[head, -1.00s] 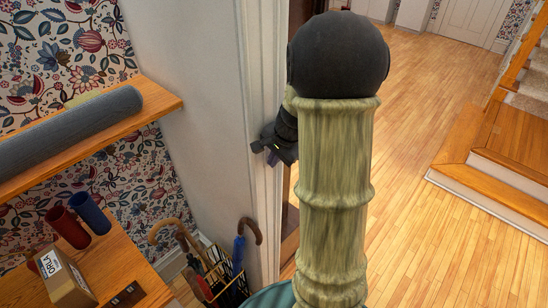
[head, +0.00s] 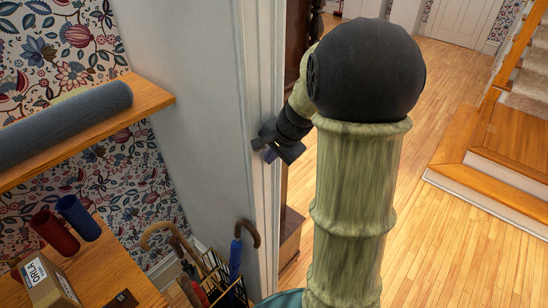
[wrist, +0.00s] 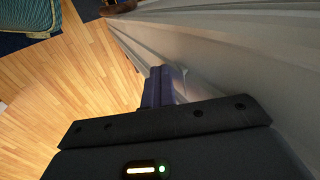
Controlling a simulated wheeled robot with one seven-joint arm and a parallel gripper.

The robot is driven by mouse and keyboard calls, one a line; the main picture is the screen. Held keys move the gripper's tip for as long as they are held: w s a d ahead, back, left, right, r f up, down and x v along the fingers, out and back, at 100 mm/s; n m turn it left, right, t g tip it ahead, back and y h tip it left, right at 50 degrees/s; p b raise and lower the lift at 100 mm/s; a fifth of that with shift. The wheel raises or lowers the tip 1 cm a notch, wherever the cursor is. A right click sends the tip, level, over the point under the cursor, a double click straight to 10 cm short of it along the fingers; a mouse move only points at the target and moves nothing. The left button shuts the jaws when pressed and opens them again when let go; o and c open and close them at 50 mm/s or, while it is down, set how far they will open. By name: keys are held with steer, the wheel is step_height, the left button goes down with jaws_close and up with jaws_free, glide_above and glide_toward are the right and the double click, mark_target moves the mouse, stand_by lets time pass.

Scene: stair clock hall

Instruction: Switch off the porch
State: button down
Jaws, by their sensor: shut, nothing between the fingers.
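My gripper (head: 268,154) is at the white door trim (head: 260,90) at the end of the wall, its fingers pointing left and down. In the wrist view the narrow purple fingers (wrist: 158,87) are shut together with nothing between them, close beside the pale trim (wrist: 215,60). A small pale patch shows just beyond the fingertips; I cannot tell whether it is a switch plate or whether the fingers touch it. No porch switch or label can be made out in either view.
A shelf with a grey roll (head: 65,125) is on the left wall. Below stand a table with red (head: 54,232) and blue (head: 78,217) cylinders and a box (head: 50,281), and an umbrella stand (head: 218,275). Open wooden floor (head: 445,90) and stairs lie right.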

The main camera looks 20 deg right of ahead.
steer(key=shift+a, duration=0.2)
steer(key=shift+w+r+p, duration=0.2)
steer(key=shift+r+p, duration=0.5)
steer(key=shift+r, duration=0.3)
steer(key=shift+s+d, duration=0.1)
steer(key=s+d+f+b+v, duration=0.1)
steer(key=s+b+v, duration=0.1)
steer(key=v, duration=0.9)
steer(key=shift+s+r, duration=0.15)
steer(key=shift+s, duration=0.1)
